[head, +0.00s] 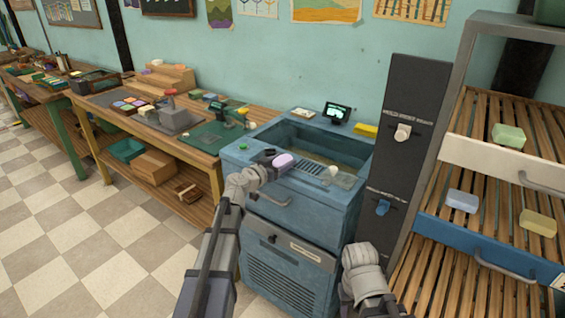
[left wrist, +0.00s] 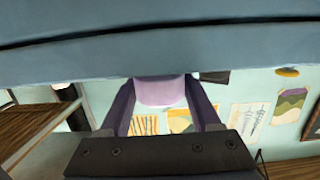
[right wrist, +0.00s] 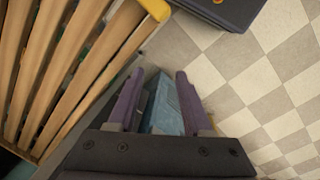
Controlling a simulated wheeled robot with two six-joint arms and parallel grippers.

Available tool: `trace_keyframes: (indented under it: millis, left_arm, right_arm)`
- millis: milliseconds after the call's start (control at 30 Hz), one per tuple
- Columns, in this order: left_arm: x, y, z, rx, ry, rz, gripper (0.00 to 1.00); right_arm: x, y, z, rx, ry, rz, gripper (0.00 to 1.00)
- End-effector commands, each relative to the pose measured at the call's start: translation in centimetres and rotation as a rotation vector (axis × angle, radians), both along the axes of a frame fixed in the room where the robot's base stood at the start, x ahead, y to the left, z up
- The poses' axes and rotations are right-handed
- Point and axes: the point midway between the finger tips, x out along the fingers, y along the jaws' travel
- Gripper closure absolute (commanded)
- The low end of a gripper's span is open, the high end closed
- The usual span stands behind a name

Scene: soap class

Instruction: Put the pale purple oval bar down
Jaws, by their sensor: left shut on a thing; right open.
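The pale purple oval bar (head: 283,161) is at the front rim of the blue basin cabinet (head: 296,212) in the head view. My left gripper (head: 272,160) is shut on it. In the left wrist view the bar (left wrist: 160,92) sits between the two purple fingers of my left gripper (left wrist: 162,105). I cannot tell whether the bar touches the cabinet top. My right gripper (right wrist: 160,95) is open and empty in the right wrist view, its fingers apart. In the head view the right arm is low, in front of the dark panel, and its fingertips are hidden.
A dark panel (head: 403,157) and a wooden slatted rack (head: 493,154) with several bars stand right. A workbench (head: 125,110) stands left.

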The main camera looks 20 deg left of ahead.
Motion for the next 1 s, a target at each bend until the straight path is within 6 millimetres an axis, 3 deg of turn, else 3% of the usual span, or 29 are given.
trace_keyframes:
  millis: [100,133,367,633,767,1000]
  left_arm:
    - [0.0,0.0,-0.5,0.0,0.0,0.0,0.94]
    - [0.0,0.0,-0.3,0.0,0.0,0.0,0.33]
    - [0.0,0.0,-0.3,0.0,0.0,0.0,0.07]
    - [0.0,0.0,-0.2,0.0,0.0,0.0,0.06]
    - [0.0,0.0,0.9,0.0,0.0,0.0,0.06]
    - [-5.0,1.7,1.4,0.001,0.0,0.004,0.06]
  right_arm:
    - [0.0,0.0,-0.5,0.0,0.0,0.0,0.5]
    - [0.0,0.0,-0.3,0.0,0.0,0.0,0.5]
    - [0.0,0.0,-0.3,0.0,0.0,0.0,0.5]
    - [0.0,0.0,-0.2,0.0,0.0,0.0,0.5]
    - [0.0,0.0,0.9,0.0,0.0,0.0,0.5]
    - [0.0,0.0,1.4,0.0,0.0,0.0,0.5]
